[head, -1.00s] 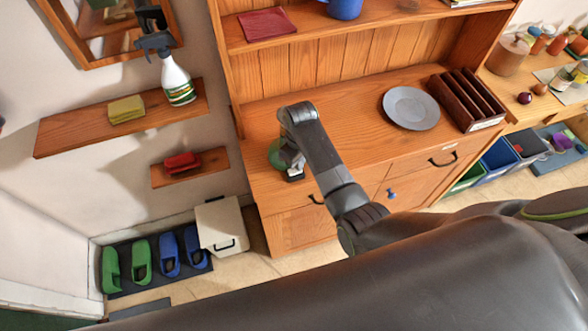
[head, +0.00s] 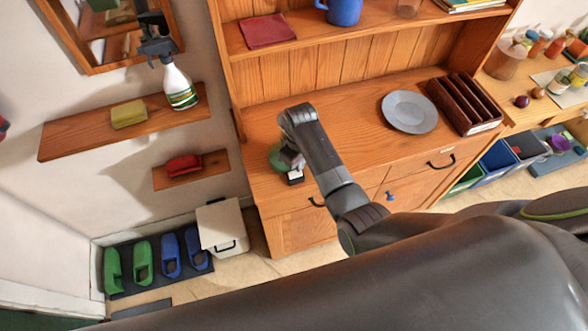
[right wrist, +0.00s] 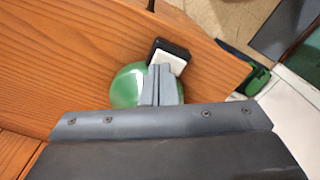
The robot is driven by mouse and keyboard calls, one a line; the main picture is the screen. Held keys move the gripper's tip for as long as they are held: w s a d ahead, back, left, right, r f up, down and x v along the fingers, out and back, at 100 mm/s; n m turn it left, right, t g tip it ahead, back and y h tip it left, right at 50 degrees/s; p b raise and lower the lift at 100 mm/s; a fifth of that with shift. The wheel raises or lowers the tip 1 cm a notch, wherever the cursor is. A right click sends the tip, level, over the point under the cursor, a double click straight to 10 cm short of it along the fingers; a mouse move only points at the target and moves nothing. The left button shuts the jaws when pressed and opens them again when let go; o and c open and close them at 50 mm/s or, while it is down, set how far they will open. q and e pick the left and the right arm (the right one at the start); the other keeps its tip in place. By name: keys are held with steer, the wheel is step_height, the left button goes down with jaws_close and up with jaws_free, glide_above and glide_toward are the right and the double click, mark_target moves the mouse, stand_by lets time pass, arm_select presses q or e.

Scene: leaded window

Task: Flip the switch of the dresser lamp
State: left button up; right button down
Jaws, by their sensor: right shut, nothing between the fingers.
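The dresser lamp shows as a rounded green part (head: 277,156) at the left end of the dresser top, partly hidden by my right arm. It also shows in the right wrist view (right wrist: 125,90). A black block with a white face (right wrist: 172,57), which looks like its switch, sits beside the green part; it shows in the head view too (head: 295,178). My right gripper (right wrist: 162,72) is shut and empty. Its fingertips overlap the lower part of the white face in the right wrist view; I cannot tell whether they touch it. My left gripper is not in view.
The wooden dresser (head: 350,110) carries a grey plate (head: 409,111) and a dark slotted rack (head: 465,103) to the right, clear of the gripper. Wall shelves at left hold a spray bottle (head: 179,86), a yellow sponge (head: 129,114) and a red item (head: 184,165). A white bin (head: 221,227) stands below.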

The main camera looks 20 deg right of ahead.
steer(key=shift+r+b, duration=0.3)
steer(key=shift+r, duration=2.15)
